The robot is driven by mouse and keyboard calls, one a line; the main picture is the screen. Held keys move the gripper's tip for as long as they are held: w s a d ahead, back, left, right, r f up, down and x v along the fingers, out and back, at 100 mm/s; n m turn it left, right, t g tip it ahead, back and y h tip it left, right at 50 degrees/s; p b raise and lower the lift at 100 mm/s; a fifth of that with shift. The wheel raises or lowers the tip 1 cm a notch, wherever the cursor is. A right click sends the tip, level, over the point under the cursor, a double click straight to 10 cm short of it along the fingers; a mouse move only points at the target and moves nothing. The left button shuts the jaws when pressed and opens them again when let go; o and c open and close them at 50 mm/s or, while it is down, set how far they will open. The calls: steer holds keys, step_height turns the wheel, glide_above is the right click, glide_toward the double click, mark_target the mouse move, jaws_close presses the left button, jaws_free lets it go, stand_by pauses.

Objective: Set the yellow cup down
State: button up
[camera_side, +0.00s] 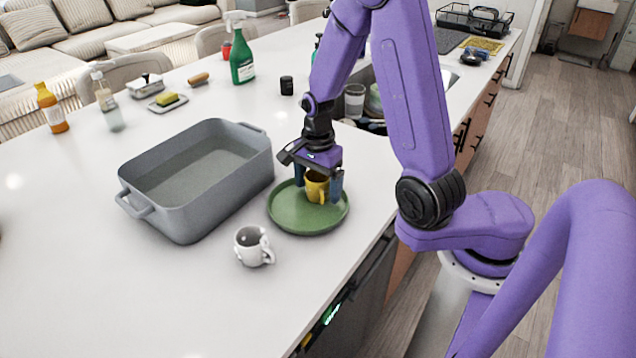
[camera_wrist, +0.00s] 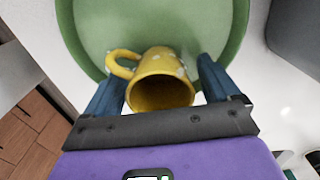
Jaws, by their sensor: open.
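The yellow cup (camera_side: 317,186) is at the green round plate (camera_side: 308,219) on the white counter. In the wrist view the cup (camera_wrist: 160,82) has pale spots, and its handle points left with its mouth toward the camera. The green plate (camera_wrist: 88,30) lies behind it. My gripper (camera_side: 318,190) is open, with its blue fingers on either side of the cup. In the wrist view the gripper (camera_wrist: 160,85) shows gaps between fingers and cup. The cup's base is hidden, so its contact with the plate is hard to tell.
A grey rectangular tub (camera_side: 190,225) stands left of the plate. A white mug (camera_side: 252,246) stands in front, near the plate. A sink (camera_side: 372,122) with dishes lies behind my gripper. The counter's front left is clear.

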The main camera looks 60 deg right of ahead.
steer(key=w+a+r+n, duration=0.1)
steer(key=a+r+n, duration=0.1)
steer(key=r+n, duration=0.3)
steer(key=a+r+n, duration=0.2)
steer(key=r, duration=0.6)
steer(key=s+a+f+n, duration=0.1)
steer(key=s+n, duration=2)
steer(key=n, duration=0.2)
steer(key=shift+a+f+n, duration=0.15)
steer(key=shift+a+n, duration=0.2)
steer(key=shift+n, duration=0.05)
